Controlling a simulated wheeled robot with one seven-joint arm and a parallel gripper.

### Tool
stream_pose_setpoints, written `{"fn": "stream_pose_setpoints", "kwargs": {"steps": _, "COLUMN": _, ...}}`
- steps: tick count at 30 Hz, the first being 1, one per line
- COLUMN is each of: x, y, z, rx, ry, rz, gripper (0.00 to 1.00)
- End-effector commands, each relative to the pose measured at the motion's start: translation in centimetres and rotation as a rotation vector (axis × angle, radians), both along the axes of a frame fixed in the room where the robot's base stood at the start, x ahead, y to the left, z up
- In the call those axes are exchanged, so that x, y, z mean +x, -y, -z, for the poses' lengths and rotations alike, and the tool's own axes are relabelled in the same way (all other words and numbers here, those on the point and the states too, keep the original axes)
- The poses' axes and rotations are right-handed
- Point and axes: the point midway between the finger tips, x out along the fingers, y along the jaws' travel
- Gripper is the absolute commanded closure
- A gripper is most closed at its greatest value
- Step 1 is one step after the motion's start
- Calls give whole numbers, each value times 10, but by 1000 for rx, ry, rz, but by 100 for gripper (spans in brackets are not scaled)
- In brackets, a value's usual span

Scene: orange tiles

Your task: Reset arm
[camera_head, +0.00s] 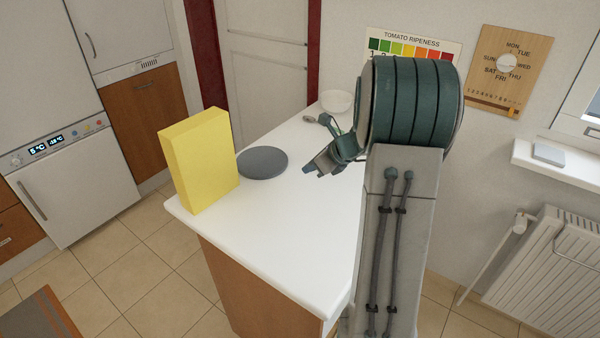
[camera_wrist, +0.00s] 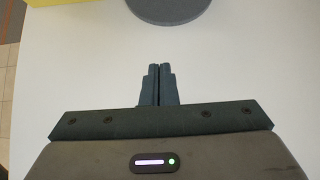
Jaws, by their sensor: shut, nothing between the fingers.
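My gripper (camera_head: 318,166) is above the white counter, to the right of the grey round disc. In the wrist view my gripper (camera_wrist: 158,70) has its two fingers together with nothing between them. The bare white counter surface lies beneath it. My arm stands at the right of the head view and hides part of the counter's right side.
A yellow box (camera_head: 205,160) stands upright at the counter's left edge. A grey round disc (camera_head: 262,162) lies beside it. A white bowl (camera_head: 336,102) is at the back. The front of the white counter (camera_head: 290,240) is clear. A radiator (camera_head: 555,265) is at right.

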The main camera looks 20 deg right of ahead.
Motion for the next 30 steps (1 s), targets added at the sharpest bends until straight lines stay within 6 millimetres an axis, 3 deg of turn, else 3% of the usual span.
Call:
{"fn": "stream_pose_setpoints", "kwargs": {"steps": 11, "x": -12, "y": 8, "z": -14, "rx": 0, "ry": -1, "rz": 1, "gripper": 100}}
{"fn": "stream_pose_setpoints", "kwargs": {"steps": 14, "x": -19, "y": -5, "z": -20, "rx": -46, "ry": 10, "rz": -69, "gripper": 100}}
{"fn": "stream_pose_setpoints", "kwargs": {"steps": 16, "x": -29, "y": -25, "z": -28, "rx": -116, "ry": 27, "rz": -177, "gripper": 100}}
{"fn": "stream_pose_setpoints", "kwargs": {"steps": 20, "x": -64, "y": -72, "z": -43, "rx": -311, "ry": 78, "rz": -484, "gripper": 100}}
{"fn": "stream_pose_setpoints", "kwargs": {"steps": 24, "x": -113, "y": -115, "z": -55, "rx": -542, "ry": 146, "rz": -865, "gripper": 100}}
{"fn": "stream_pose_setpoints", "kwargs": {"steps": 30, "x": -185, "y": -152, "z": -62, "rx": -854, "ry": 251, "rz": -1406, "gripper": 100}}
